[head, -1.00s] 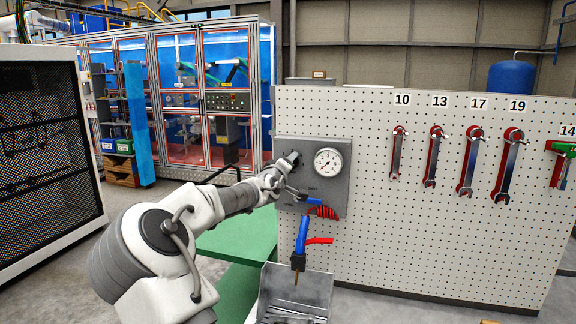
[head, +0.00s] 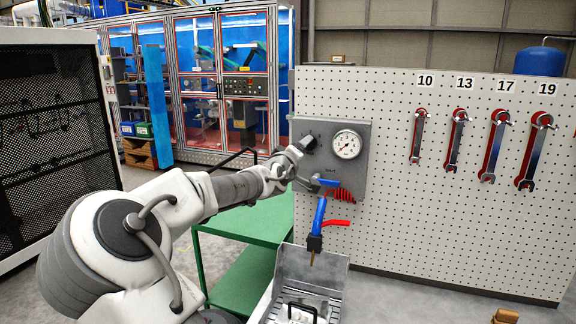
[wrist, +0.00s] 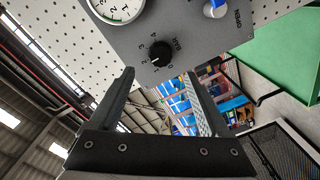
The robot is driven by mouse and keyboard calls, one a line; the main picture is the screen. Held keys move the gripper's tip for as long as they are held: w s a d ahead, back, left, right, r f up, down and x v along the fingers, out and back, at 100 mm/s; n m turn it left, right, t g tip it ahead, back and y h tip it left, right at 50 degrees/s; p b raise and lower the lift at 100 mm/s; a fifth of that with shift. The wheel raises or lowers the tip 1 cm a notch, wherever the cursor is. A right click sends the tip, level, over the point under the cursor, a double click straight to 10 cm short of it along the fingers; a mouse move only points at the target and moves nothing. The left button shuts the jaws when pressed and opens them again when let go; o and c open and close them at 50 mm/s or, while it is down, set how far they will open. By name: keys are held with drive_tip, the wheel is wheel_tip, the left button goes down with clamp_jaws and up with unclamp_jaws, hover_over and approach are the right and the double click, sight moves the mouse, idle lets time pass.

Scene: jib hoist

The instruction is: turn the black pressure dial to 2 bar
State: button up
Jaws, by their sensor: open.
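In the head view my gripper (head: 303,144) is close to the left side of the panel and largely hides the dial. A round white gauge (head: 347,144) sits right of the dial; part of it also shows in the wrist view (wrist: 117,8).
A blue-handled valve (head: 326,182) and a red coiled hose (head: 341,195) are below the gauge. A blue air gun (head: 319,217) hangs above a metal tray (head: 340,274). A green table (head: 245,228) stands left of the pegboard (head: 400,215). Wrenches (head: 453,143) hang to the right.

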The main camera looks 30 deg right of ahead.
drive_tip(key=v, duration=1)
drive_tip(key=shift+s+b, duration=0.2)
drive_tip(key=shift+b, duration=0.1)
drive_tip(key=shift+a, duration=0.15)
